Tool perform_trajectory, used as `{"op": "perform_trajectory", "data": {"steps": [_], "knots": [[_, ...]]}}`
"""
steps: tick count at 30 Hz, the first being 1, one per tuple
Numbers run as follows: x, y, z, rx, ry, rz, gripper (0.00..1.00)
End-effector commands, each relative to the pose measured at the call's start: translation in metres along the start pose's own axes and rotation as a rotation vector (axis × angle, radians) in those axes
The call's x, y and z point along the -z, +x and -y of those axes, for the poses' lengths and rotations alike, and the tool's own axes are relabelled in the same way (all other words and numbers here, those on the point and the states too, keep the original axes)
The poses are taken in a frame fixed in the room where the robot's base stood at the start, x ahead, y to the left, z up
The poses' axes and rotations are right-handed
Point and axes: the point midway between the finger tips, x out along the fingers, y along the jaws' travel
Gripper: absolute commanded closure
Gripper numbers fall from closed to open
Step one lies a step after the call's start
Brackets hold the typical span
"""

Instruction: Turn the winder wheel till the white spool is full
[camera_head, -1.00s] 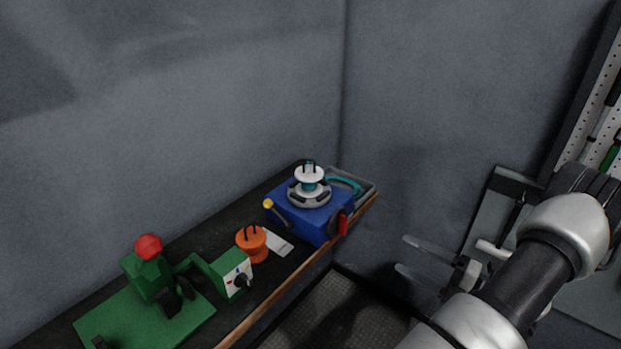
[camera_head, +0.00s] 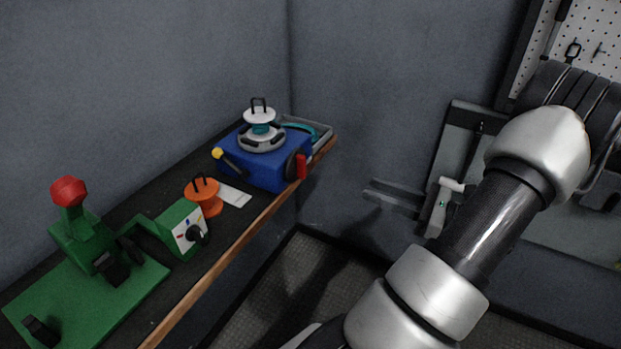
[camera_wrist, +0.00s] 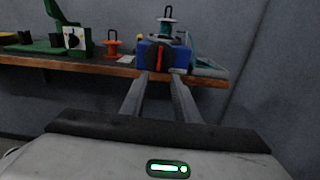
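The blue winder box (camera_head: 262,162) stands near the far end of the bench, with a grey wheel (camera_head: 262,139) on top. The white spool (camera_head: 259,117), with teal wound round its middle and a dark handle above, sits upright on the wheel. A yellow-tipped lever and a red part are on the box's sides. My gripper (camera_head: 392,197) is right of the bench, apart from the box, its fingers spread and empty. In the wrist view my gripper (camera_wrist: 160,80) points toward the blue box (camera_wrist: 165,52), which lies beyond the fingertips.
An orange spool (camera_head: 203,196) and a white card (camera_head: 235,196) stand left of the box. A green machine (camera_head: 85,250) with a red knob fills the near bench. A grey tray (camera_head: 318,133) with teal cord sits behind the box. Floor right of the bench is clear.

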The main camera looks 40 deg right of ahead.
Motion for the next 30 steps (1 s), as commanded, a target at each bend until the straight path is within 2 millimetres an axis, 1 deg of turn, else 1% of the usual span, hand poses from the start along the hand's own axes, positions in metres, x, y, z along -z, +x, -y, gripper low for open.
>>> {"op": "perform_trajectory", "data": {"steps": [2, 5, 8, 21, 24, 27, 30], "knots": [[-0.001, 0.004, 0.0, -0.001, -0.023, 0.0, 0.72], [-0.001, 0.015, -0.001, -0.003, -0.024, 0.0, 0.72], [-0.001, 0.034, -0.001, -0.005, -0.022, 0.0, 0.72], [0.0, 0.129, -0.001, -0.004, -0.02, 0.0, 0.72], [-0.001, 0.147, -0.001, -0.003, -0.019, 0.0, 0.72], [-0.001, 0.16, -0.001, -0.003, -0.02, 0.0, 0.72], [-0.001, 0.168, 0.0, -0.001, -0.02, -0.001, 0.72]]}}
